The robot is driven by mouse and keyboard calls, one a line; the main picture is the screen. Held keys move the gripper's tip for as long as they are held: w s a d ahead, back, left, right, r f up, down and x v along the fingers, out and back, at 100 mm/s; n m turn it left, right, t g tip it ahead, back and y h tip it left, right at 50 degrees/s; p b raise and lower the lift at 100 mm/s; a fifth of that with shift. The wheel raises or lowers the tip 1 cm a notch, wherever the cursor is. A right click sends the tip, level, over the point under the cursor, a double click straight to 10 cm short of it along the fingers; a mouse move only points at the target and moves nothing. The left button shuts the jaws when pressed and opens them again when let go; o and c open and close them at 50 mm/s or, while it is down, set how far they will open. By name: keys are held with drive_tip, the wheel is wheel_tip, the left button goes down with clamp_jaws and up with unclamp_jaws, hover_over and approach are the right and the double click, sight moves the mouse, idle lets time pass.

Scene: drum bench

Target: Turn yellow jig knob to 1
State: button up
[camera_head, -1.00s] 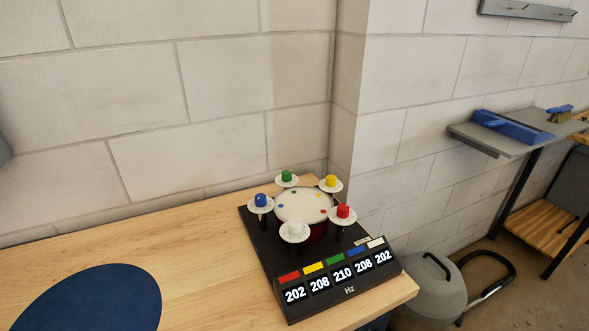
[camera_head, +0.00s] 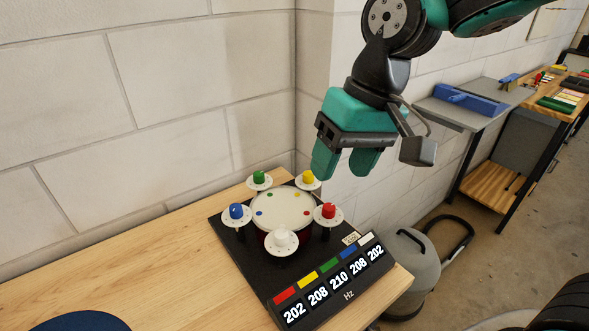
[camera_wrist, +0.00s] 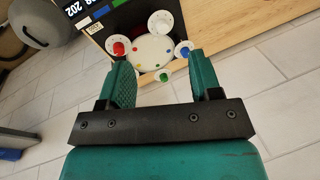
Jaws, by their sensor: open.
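The yellow knob (camera_head: 308,176) sits on a white dial at the back right of the drum jig, close to the wall corner. In the wrist view I cannot clearly make it out; my left finger covers that side of the jig. My gripper (camera_head: 345,168) is open and empty, above and to the right of the yellow knob in the head view, apart from it. Both green fingers also show in the wrist view (camera_wrist: 163,75). The drum (camera_head: 283,210) stands in the middle of the jig's black base (camera_head: 248,258). The dial's number is too small to read.
Red (camera_head: 328,211), green (camera_head: 259,177), blue (camera_head: 237,211) and white (camera_head: 281,240) knobs ring the drum. The Hz display (camera_head: 334,287) reads 202, 208, 210, 208, 202 under red, yellow, green, blue and white tags.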

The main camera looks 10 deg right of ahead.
drive_tip(key=w+d+f+m+h, duration=0.15)
drive_tip(key=w+m, duration=0.65)
drive_tip(key=w, duration=0.9)
drive_tip(key=m+h+p, duration=0.1)
drive_tip(key=m+p, duration=0.1)
drive_tip(key=m, duration=0.4)
approach(308, 173)
drive_tip(key=f+p, duration=0.2)
drive_tip(key=f, duration=0.2)
drive_tip(key=f+p, duration=0.2)
drive_tip(key=f, duration=0.3)
drive_tip(key=shift+a+f, duration=0.2)
drive_tip(key=shift+f, duration=0.15)
drive_tip(key=c, duration=0.9)
